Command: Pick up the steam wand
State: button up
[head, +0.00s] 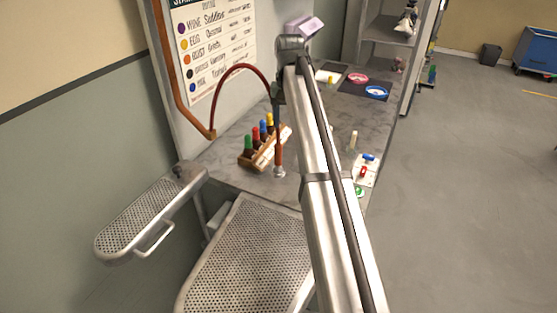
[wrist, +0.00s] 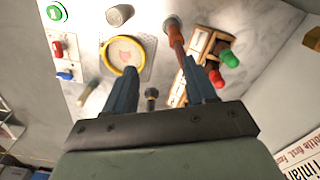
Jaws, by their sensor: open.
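The steam wand (head: 278,150) looks like a thin orange-brown shaft standing upright by the bottle rack. A red hose (head: 245,68) arches to its top from a copper pipe at the wall. In the wrist view the wand (wrist: 177,42) is seen from above, with a grey metal end, beyond my fingers and closer to the right one. My gripper (wrist: 160,67) is open, with its two blue fingers apart and no object clearly held between them.
A wooden rack (head: 264,157) with several coloured bottles stands left of the wand. A white switch panel (head: 367,174) and a cream cylinder (head: 353,140) are to the right. A yellow-rimmed round item (wrist: 124,56) lies near the left finger. Perforated metal boards (head: 150,212) are in front.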

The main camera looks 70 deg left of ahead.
aim_at(278, 151)
jog(key=s+f, duration=0.1)
jog(key=f, duration=0.1)
jog(key=a+f, duration=0.1)
jog(key=f, duration=0.1)
jog(key=s+f, duration=0.1)
jog(key=f, duration=0.2)
jog(key=shift+s+a, duration=0.25)
jog(key=shift+s, duration=0.05)
jog(key=shift+d+f, duration=0.15)
jog(key=shift+f, duration=1.15)
jog(key=shift+d+f, duration=0.15)
jog(key=shift+f, duration=1.1)
grip_shut()
